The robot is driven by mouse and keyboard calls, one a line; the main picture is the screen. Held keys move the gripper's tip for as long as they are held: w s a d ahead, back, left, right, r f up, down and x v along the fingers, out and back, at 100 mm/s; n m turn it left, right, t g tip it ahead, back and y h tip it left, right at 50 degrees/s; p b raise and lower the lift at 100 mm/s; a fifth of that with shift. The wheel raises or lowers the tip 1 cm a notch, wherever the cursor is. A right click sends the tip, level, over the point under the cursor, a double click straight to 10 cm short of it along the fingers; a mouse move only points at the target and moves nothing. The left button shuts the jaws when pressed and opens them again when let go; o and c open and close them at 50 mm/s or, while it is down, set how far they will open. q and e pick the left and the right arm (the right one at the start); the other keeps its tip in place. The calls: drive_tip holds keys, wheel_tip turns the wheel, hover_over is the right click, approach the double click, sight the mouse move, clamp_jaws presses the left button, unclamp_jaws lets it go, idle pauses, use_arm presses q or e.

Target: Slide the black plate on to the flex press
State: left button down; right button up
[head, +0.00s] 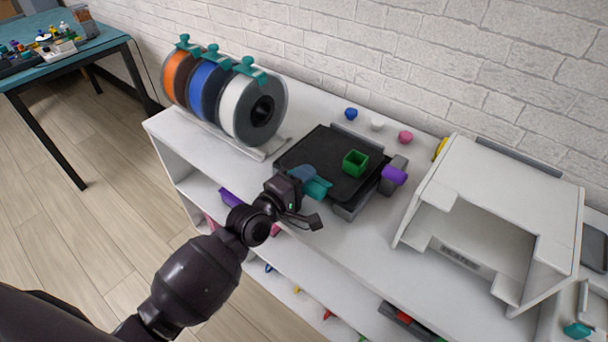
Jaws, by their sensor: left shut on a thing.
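The black plate (318,152) lies flat over the grey flex press (350,207), which has a purple knob (395,175) at its right. The press shows along the plate's front, right and back edges. How far the plate rests on the press I cannot tell. A small green open box (355,163) sits on the plate's right part. My left gripper (316,187) is at the plate's front edge, shut on it, by a teal and blue-grey part; the fingertips are partly hidden. My right gripper is not in view.
A rack of orange, blue and white spools (262,112) stands left of the plate. A white open-front housing (500,190) stands at the right. Small blue, white and pink pieces (377,124) lie behind, near the brick wall. The white shelf top (365,245) is clear in front.

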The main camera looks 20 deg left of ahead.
use_arm(q)
drive_tip(key=shift+r, duration=0.1)
drive_tip(key=c, duration=0.9)
unclamp_jaws()
drive_tip(key=o, duration=0.9)
drive_tip(key=shift+s+f, duration=0.1)
drive_tip(key=shift+f, duration=0.75)
